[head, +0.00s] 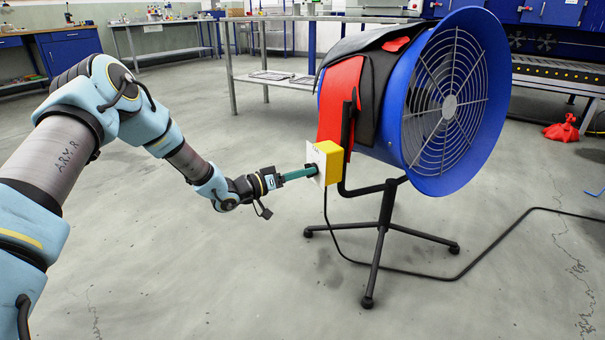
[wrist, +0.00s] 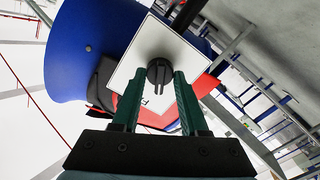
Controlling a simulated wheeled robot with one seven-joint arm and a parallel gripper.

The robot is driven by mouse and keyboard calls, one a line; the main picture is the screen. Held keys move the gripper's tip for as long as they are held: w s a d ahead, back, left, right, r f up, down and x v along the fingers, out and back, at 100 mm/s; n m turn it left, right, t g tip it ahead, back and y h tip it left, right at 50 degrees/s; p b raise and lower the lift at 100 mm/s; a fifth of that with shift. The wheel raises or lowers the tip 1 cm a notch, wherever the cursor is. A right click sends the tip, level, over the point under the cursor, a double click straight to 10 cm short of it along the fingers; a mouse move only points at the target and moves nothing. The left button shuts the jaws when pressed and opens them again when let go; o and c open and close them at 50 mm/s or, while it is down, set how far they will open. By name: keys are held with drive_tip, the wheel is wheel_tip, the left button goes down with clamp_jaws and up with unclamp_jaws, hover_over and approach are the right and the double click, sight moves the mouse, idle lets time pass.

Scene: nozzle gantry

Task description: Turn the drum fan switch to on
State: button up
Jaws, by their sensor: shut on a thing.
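The drum fan (head: 440,100) is a large blue cylinder with a wire grille, on a black stand. Its yellow switch box (head: 330,160) sits on the stand's left side, with a white square face plate (wrist: 150,50) towards my gripper. A round black switch knob (wrist: 159,72) with a raised bar is in the middle of the plate. My gripper (head: 309,172) has green fingers that reach the plate, one on each side of the knob, and is shut on it. The knob is hidden in the head view. The plate's lettering is mostly covered by a finger.
A black cable (head: 440,276) runs from the box across the floor to the right. The stand's legs (head: 375,250) spread below the fan. Red and black cloths (head: 342,95) hang over the drum. The floor in front is clear.

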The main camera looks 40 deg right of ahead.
clamp_jaws()
drive_tip(key=shift+m, duration=0.3)
drive_tip(key=m+b, duration=0.2)
drive_tip(key=m, duration=0.9)
drive_tip(key=shift+m+b, duration=0.3)
idle(0.3)
drive_tip(key=o, duration=1)
unclamp_jaws()
drive_tip(key=shift+o, duration=0.2)
drive_tip(key=shift+w+a, duration=0.1)
drive_tip(key=shift+a, duration=0.05)
